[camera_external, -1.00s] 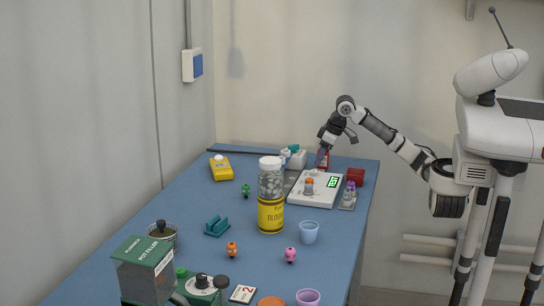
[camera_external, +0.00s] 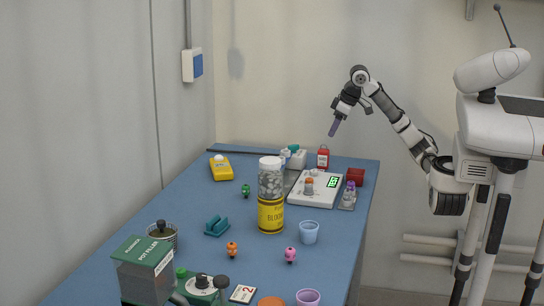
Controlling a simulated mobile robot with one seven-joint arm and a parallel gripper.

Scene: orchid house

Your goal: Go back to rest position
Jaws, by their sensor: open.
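My gripper (camera_external: 334,129) hangs in the air above the far right part of the blue bench (camera_external: 190,225), pointing down and slightly left. It is open, and no object shows between its purple-grey fingers, though the gap is small at this distance. A red item (camera_external: 323,158), perhaps a small bottle or tag, stands on the bench below it. My gripper is clear of it and touches nothing. My arm is bent upward at the elbow.
Below my gripper is a white device with a green display (camera_external: 314,188). The air around my arm is free.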

